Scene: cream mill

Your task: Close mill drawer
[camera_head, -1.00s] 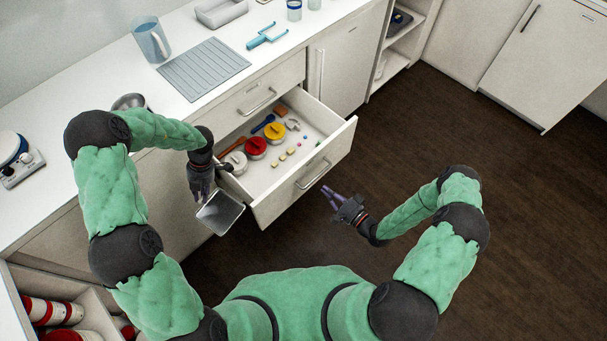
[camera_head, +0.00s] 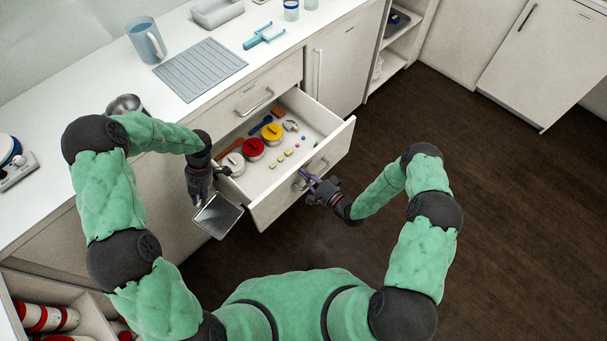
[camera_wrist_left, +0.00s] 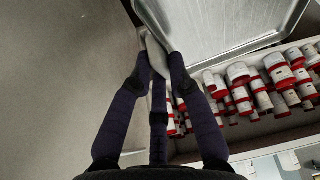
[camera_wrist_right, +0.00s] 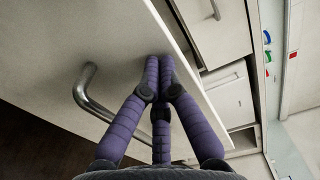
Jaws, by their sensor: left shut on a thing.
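The mill drawer (camera_head: 268,211) is pulled out below the counter, with a bar handle on its white front. Its front panel (camera_wrist_right: 60,60) and handle (camera_wrist_right: 88,95) show close up in the right wrist view. My right gripper (camera_head: 303,176) is at the drawer front beside the handle. Its fingertips (camera_wrist_right: 158,62) are together with nothing seen between them; contact with the panel cannot be told.
The drawer holds red and yellow lidded pots (camera_head: 253,149), a blue spoon and small blocks. A closed drawer (camera_head: 254,98) is above it. Red-and-white jars (camera_head: 45,316) fill an open compartment at lower left. The floor (camera_head: 440,270) at right is clear.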

